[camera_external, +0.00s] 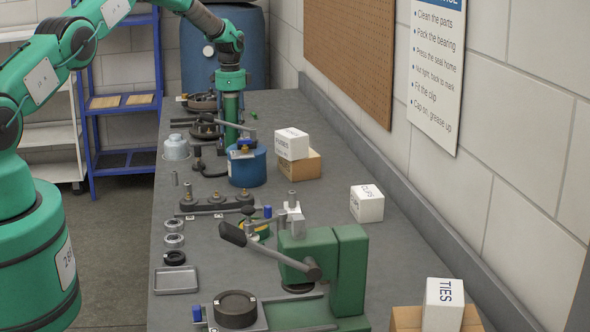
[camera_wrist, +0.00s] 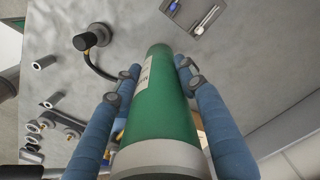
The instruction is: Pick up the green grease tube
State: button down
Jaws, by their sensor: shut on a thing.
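The green grease tube (camera_wrist: 160,105) fills the middle of the wrist view. It has a pale label on its left side and a whitish band at the end nearest the camera. My gripper (camera_wrist: 157,72) has its blue fingers on both sides of the tube and is shut on it. The tube's far end points away from the camera, towards the grey bench. I cannot tell whether it touches the bench. In the external view my arm comes down over the bench behind a blue can; the fingers cannot be made out there.
The blue can (camera_external: 248,172) and two stacked boxes (camera_external: 292,145) stand close by on the bench (camera_external: 330,185). A black part with a hose (camera_wrist: 88,40) lies left of the tube. A green press (camera_external: 345,270) stands at the near end. The wall is on the right.

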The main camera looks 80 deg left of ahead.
aim_at(227, 100)
notch_tip(227, 100, up, 7)
jog(key=shift+f, duration=0.15)
